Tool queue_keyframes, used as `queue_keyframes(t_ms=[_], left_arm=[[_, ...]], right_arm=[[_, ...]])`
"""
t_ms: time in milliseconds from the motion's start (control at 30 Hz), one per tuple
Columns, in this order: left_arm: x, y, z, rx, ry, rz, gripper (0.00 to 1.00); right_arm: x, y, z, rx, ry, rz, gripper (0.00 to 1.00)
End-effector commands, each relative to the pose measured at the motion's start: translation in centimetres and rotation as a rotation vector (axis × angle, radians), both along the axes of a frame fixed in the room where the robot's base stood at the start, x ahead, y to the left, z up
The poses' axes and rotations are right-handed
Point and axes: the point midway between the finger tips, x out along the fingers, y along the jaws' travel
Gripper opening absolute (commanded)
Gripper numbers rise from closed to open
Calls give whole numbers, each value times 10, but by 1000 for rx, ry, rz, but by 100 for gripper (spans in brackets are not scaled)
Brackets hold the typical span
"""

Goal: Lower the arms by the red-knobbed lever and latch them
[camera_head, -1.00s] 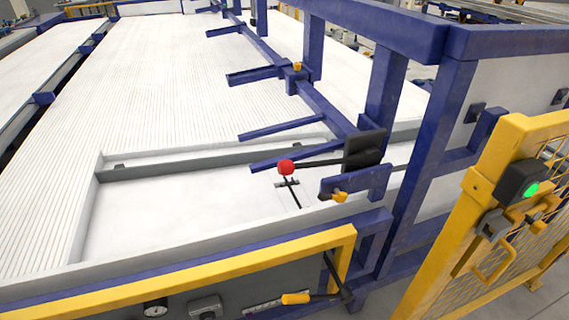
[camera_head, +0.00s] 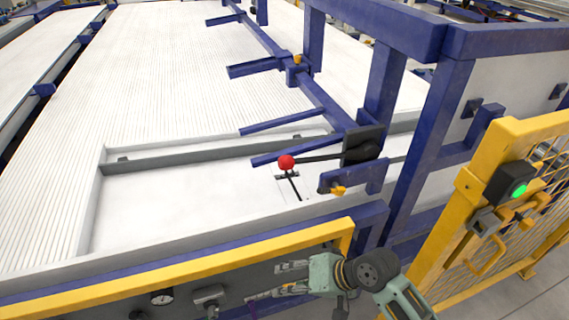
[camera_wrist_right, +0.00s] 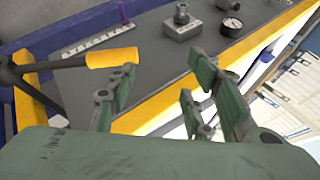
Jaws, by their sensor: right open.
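The red-knobbed lever (camera_head: 286,162) sticks out to the left, its dark rod running to a black block (camera_head: 362,145) on the blue frame. Several blue arms (camera_head: 283,124) reach left from a long blue shaft over the white bed, close to level. An orange-yellow latch knob (camera_head: 338,190) sits on a blue bracket just below the lever. My right gripper (camera_head: 268,282) is open and empty, low in front of the yellow-edged panel, well below the red knob. In the right wrist view, its spread fingers (camera_wrist_right: 158,78) are over the panel. My left gripper is not in view.
A yellow-handled lever (camera_wrist_right: 112,57) is beside my right fingers in the wrist view. A gauge (camera_head: 162,297) and a switch box (camera_head: 210,294) are on the panel. A yellow mesh gate (camera_head: 520,225) with a green light (camera_head: 519,190) stands at right.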

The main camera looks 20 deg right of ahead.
Motion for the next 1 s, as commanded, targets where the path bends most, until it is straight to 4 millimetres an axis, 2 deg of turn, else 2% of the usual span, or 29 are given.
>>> queue_keyframes(t_ms=[33, 133, 200, 300, 400, 500, 600, 1000], left_arm=[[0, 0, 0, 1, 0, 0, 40], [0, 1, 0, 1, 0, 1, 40], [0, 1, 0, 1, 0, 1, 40], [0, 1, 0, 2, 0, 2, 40], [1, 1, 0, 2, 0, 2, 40], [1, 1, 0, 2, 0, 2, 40], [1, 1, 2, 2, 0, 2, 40], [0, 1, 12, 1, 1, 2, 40]], right_arm=[[25, -5, 11, 82, 9, -55, 46], [79, -17, 42, 321, 52, -210, 46], [117, -34, 70, 498, 88, -327, 46], [163, -64, 109, 719, 132, -470, 46], [192, -89, 138, 878, 163, -566, 46], [206, -103, 154, 964, 179, -614, 46], [214, -106, 160, 998, 187, -630, 46], [257, -67, 149, 998, 189, -629, 46]])
